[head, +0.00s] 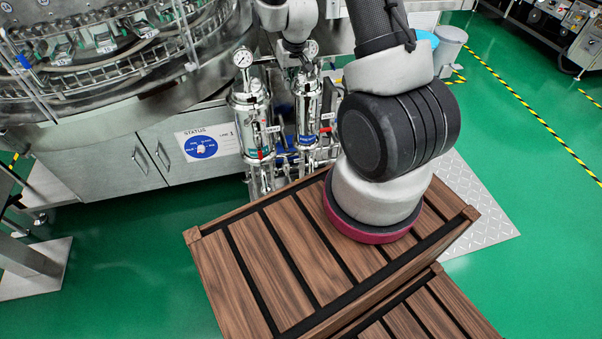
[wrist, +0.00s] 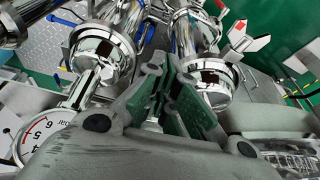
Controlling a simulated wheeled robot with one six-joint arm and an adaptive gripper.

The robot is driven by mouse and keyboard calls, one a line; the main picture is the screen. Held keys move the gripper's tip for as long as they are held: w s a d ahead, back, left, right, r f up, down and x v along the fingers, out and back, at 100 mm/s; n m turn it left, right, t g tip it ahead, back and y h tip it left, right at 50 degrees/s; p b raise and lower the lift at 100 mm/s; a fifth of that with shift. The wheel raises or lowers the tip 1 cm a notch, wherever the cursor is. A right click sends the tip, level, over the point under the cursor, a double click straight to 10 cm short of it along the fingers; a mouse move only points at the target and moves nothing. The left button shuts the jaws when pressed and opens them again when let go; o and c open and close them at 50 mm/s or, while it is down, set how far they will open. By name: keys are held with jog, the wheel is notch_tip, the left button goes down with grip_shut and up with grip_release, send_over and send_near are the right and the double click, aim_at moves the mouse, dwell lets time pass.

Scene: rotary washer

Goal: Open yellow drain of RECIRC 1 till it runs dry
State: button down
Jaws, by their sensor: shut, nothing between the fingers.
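Two polished steel filter housings stand side by side in front of the machine, a left one (head: 250,118) and a right one (head: 307,103), each with a small label too small to read. Two steel housings also show in the wrist view, one left (wrist: 100,52) and one right (wrist: 205,75). My gripper (wrist: 168,85) is shut and empty, its fingers between these two housings; I cannot tell whether they touch anything. In the head view my gripper is partly hidden at the right housing. No yellow drain handle can be made out, and no running water is visible.
A pressure gauge (head: 243,57) tops the left housing; another gauge (wrist: 38,137) is close beside my gripper. A status board (head: 208,142) is at left. Green floor (head: 110,265) is clear.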

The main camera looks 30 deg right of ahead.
jog(key=s+d+f, duration=0.1)
jog(key=s+f, duration=0.1)
jog(key=f, duration=2)
jog(key=s+d+f+m, duration=0.1)
jog(key=s+f, duration=0.1)
jog(key=f, duration=2.1)
jog(key=shift+d+g+h, duration=0.3)
jog(key=shift+d, duration=0.05)
jog(key=shift+f, duration=0.1)
jog(key=shift+s+d+f, duration=0.1)
jog(key=shift+d+f, duration=0.2)
jog(key=shift+f, duration=0.25)
jog(key=shift+s+d+f, duration=0.1)
jog(key=shift+d+f, duration=0.2)
jog(key=shift+f, duration=0.25)
